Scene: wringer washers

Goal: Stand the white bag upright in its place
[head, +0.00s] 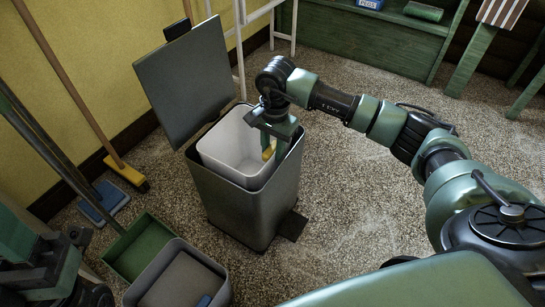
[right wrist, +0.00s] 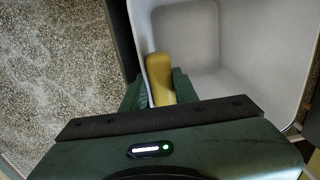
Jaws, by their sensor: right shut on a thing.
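A white, straight-walled liner (head: 222,139) sits inside a tall dark grey pedal bin (head: 243,206); I see no separate thing that is plainly a white bag. My right gripper (head: 268,147) reaches down into the bin at the liner's right side. It is shut on a yellow piece (head: 269,150) by the liner's wall. In the right wrist view the yellow piece (right wrist: 159,78) lies between the green fingers, against the white liner (right wrist: 250,60). What my left gripper (head: 66,268) does at the lower left edge is unclear; its fingertips are not plain.
The bin's lid (head: 184,88) stands open behind it. A green dustpan (head: 142,248) and a grey open box (head: 180,280) lie at the lower left. A broom (head: 125,172) leans on the yellow wall. A green bench (head: 375,40) stands behind. The carpet right of the bin is clear.

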